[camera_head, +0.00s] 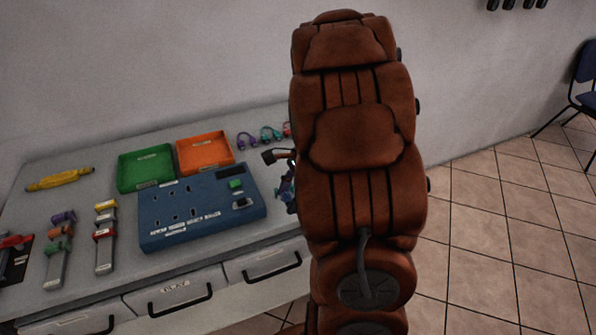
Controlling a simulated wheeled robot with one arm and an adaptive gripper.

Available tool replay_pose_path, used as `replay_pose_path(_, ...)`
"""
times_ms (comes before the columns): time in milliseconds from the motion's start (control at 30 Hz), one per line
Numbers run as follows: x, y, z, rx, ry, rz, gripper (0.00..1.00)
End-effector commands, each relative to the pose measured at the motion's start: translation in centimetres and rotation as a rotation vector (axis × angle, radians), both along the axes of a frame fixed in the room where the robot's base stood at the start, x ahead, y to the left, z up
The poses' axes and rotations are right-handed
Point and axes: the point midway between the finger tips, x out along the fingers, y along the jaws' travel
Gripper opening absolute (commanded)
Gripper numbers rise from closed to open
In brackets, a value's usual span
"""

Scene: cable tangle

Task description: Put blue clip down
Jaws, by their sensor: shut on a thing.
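My brown arm fills the middle of the head view and hides my gripper and whatever is in it. I cannot make out the blue clip. A row of headphone-shaped clips lies at the back of the table: a purple one (246,140), a teal one (270,134) and a pinkish-red one (287,129) partly cut off by my arm. A small dark block (268,157) and a bluish tangled bit (287,190) show at the left edge of my arm; what they belong to is unclear.
The grey table (100,195) bears a blue socket panel (205,232), a green tray (146,168), an orange tray (205,152), a yellow tool (60,179) and racks of coloured pieces (105,237). Drawers (180,297) are below. Tiled floor (490,240) is open at right; a chair (585,85) stands far right.

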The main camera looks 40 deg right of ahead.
Motion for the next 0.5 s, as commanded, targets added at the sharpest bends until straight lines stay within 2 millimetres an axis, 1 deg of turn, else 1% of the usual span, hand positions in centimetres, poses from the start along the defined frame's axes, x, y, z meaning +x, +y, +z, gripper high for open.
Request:
replay_pose_path(200,1.0,-3.5,-0.2,-0.001,0.000,-0.001,0.19)
replay_pose_path(500,2.2,-7.9,-0.7,0.000,0.001,-0.001,0.19)
